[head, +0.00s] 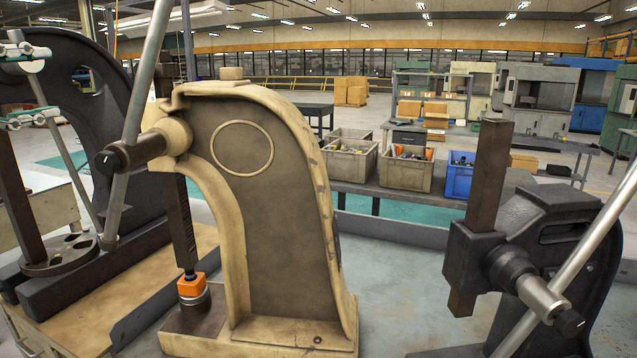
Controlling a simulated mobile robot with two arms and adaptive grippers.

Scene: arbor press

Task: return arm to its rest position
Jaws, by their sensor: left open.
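My left gripper (28,85) is at the upper left edge, partly cut off by the frame. Its two teal-and-white fingers are apart, with nothing clearly held. They are beside the slanted lever (64,143) of the dark press (88,80); I cannot tell whether they touch it. The cream arbor press (275,220) stands in the middle. Its long grey lever (146,75) is steep, leaning right at the top, through a hub (160,143). Its ram (179,225) is above an orange piece (191,286) on the base. My right gripper is not in view.
A black arbor press (560,240) with a slanted lever (585,245) stands at the right. Grey bins (350,160) and a blue bin (460,180) are on a bench behind. Grey surface lies clear between the cream and right presses.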

